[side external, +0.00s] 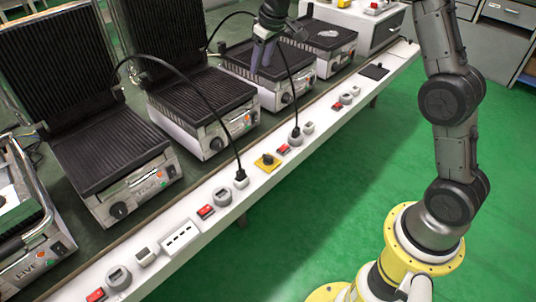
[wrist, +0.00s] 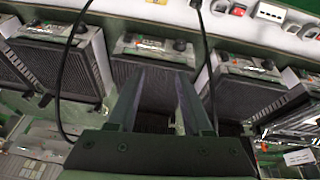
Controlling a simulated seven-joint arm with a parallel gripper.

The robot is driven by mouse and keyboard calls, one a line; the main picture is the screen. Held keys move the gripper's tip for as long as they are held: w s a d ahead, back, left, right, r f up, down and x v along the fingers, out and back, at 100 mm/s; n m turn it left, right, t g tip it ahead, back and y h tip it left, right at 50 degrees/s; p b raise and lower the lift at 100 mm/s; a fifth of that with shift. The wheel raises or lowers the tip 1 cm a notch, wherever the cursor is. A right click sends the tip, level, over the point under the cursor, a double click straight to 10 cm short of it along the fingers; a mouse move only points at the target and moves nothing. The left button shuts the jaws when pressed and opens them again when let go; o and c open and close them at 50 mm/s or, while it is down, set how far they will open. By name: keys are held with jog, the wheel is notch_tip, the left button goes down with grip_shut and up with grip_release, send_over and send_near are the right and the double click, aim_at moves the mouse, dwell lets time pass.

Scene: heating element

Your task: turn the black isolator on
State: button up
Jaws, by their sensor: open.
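On the white strip along the bench in the side view, a flat black square plate (side external: 374,71) lies toward the far right end. A yellow square plate with a dark knob (side external: 267,162) sits near the middle of the strip. I cannot tell for sure which is the black isolator, and no knob detail shows on the black plate. My gripper (side external: 263,55) is at the top centre, above the row of grills and behind the strip, apart from both plates. In the wrist view my gripper (wrist: 162,73) is open and empty, its fingers over a grill.
Several ribbed contact grills (side external: 205,95) line the bench behind the strip. A black cable (side external: 190,78) arches to a white plug (side external: 240,181); another cable (side external: 287,65) hangs near my gripper. Red switches (side external: 206,211) and a white slotted panel (side external: 179,240) sit on the strip. Green floor is clear in front.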

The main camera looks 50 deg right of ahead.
jog(key=w+d+f+g, duration=0.1)
jog(key=w+d+f, duration=0.1)
jog(key=f, duration=0.5)
jog(key=w+d+f+g, duration=0.1)
jog(key=w+f, duration=0.1)
jog(key=f, duration=0.5)
jog(key=g, duration=0.2)
send_over(268, 155)
notch_tip(268, 155, down, 13)
jog(key=shift+m, duration=0.4)
notch_tip(268, 155, down, 13)
jog(key=shift+s+a+f, duration=0.1)
grip_shut()
